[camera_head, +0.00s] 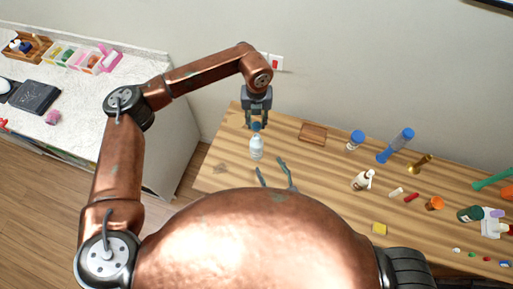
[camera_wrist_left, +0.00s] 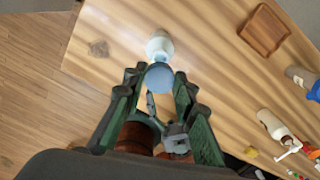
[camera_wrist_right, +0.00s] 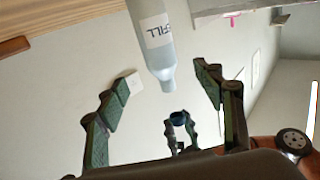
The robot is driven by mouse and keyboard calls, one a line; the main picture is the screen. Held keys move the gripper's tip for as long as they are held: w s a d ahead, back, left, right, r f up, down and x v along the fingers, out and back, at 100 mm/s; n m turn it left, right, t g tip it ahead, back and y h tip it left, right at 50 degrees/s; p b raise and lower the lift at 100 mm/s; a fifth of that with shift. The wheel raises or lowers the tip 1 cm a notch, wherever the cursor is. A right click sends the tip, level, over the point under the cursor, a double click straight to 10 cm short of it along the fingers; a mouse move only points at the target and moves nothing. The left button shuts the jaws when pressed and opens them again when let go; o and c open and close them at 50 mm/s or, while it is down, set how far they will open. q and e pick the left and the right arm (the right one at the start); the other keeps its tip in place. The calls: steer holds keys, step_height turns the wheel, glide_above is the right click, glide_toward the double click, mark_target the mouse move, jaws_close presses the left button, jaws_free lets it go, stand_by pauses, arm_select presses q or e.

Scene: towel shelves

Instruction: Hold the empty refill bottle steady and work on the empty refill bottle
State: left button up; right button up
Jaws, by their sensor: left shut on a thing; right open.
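The white refill bottle (camera_head: 257,150) stands upright near the table's left end, its neck bare; its label shows in the right wrist view (camera_wrist_right: 157,35). My left gripper (camera_head: 257,122) points down above the bottle and is shut on a blue cap (camera_wrist_left: 159,78). In the right wrist view the cap (camera_wrist_right: 181,116) is apart from the bottle's neck, with a gap between them. My right gripper (camera_head: 271,165) is open and empty, on the near side of the bottle. Its fingertips (camera_wrist_right: 169,70) lie either side of the bottle in that view, not visibly touching it. My arm hides most of this gripper in the head view.
The wooden table (camera_head: 225,172) carries a brown tray (camera_head: 313,133), a blue-capped jar (camera_head: 355,141), a blue tall bottle (camera_head: 396,147), a pump bottle (camera_head: 362,181) and a yellow block (camera_head: 379,229). A white counter (camera_head: 70,117) stands at the left. The wall is close behind the table.

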mark_target(260, 150)
steer(key=x, duration=1.2)
steer(key=shift+c, duration=0.6)
jaws_close()
